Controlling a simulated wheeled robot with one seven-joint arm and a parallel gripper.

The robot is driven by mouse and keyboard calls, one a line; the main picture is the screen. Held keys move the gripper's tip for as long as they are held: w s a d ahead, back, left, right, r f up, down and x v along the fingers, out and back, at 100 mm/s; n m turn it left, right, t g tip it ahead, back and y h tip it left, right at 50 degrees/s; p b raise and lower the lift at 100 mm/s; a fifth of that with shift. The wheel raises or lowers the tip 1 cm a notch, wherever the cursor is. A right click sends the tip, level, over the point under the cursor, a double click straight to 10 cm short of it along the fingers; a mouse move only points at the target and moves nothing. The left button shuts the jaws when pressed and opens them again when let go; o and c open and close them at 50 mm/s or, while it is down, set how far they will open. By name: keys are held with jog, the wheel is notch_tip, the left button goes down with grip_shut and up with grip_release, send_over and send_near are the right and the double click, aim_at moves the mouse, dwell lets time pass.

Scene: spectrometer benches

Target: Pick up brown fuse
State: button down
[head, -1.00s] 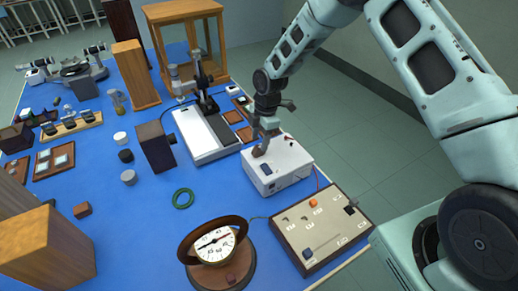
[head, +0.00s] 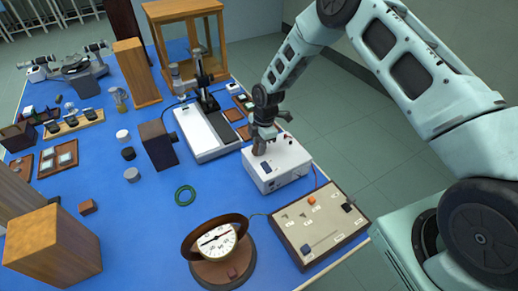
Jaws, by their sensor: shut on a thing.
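My gripper (head: 259,146) points down at the top of the white box (head: 277,168), near its far left corner. Its fingers are closed on a small brownish thing, which I take to be the brown fuse. The fuse is mostly hidden between the fingertips, so its shape does not show. I cannot tell whether it touches the box top or is just clear of it.
A panel with switches (head: 320,232) lies in front of the white box. A round dial instrument (head: 217,243) stands to its left. A white-bedded microscope stand (head: 203,133) is behind left.

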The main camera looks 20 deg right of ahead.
jog(key=shift+r, duration=0.1)
notch_tip(320, 180, up, 9)
jog(key=b, duration=0.4)
notch_tip(320, 180, up, 4)
jog(key=shift+d+f+p, duration=0.1)
jog(key=shift+f+p, duration=0.05)
jog(key=shift+p, duration=0.85)
